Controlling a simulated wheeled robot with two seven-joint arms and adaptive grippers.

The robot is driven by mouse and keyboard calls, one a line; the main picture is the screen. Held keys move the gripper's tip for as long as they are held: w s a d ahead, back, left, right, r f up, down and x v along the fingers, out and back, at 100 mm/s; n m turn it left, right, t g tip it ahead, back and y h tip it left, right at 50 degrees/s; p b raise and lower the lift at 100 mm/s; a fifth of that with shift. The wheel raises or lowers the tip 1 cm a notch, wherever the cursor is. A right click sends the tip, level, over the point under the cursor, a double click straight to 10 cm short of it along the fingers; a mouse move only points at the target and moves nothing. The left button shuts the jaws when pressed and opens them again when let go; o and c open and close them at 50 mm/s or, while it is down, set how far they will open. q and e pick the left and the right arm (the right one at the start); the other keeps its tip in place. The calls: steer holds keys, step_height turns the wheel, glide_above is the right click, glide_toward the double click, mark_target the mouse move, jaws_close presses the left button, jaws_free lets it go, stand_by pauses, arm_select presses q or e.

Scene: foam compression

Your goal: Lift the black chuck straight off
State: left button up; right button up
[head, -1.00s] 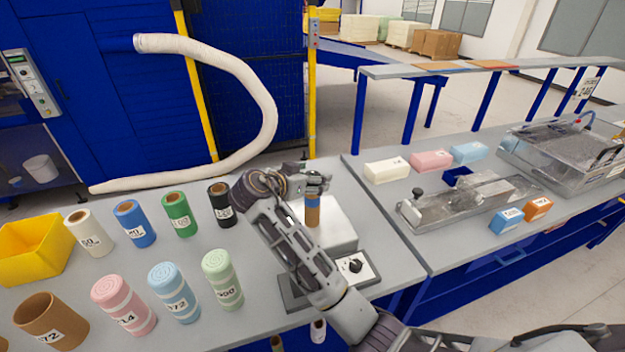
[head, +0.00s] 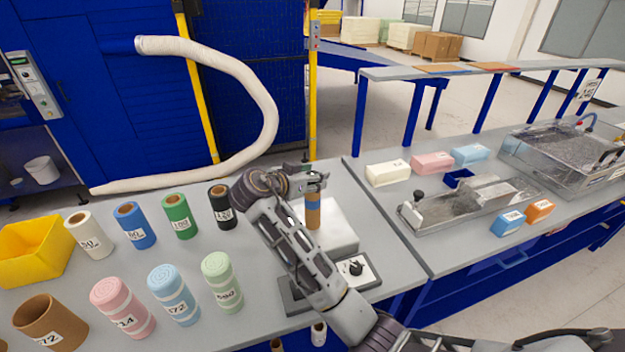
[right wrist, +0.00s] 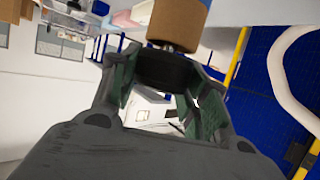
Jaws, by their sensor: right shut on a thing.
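My right gripper (head: 318,184) is over the grey bench, at the top of an upright brown cylinder (head: 313,212). In the right wrist view the black chuck (right wrist: 165,70) sits between the green-padded fingers, and the gripper is shut on it. The brown cylinder also shows in that view (right wrist: 178,22), with a short metal stub on its end facing the chuck. I cannot tell whether stub and chuck touch. In the head view the gripper hides the chuck. The cylinder stands at a light grey block (head: 335,228). My left gripper is not in view.
Several foam rolls stand on the left, including the black one (head: 222,208) near my arm and the green one (head: 222,283). A yellow bin (head: 30,250) is at far left. A control box (head: 352,268) sits beside the block. A metal tray (head: 465,208) lies on the right bench.

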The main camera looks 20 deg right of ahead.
steer(key=shift+r+b, duration=0.75)
steer(key=shift+r, duration=3.95)
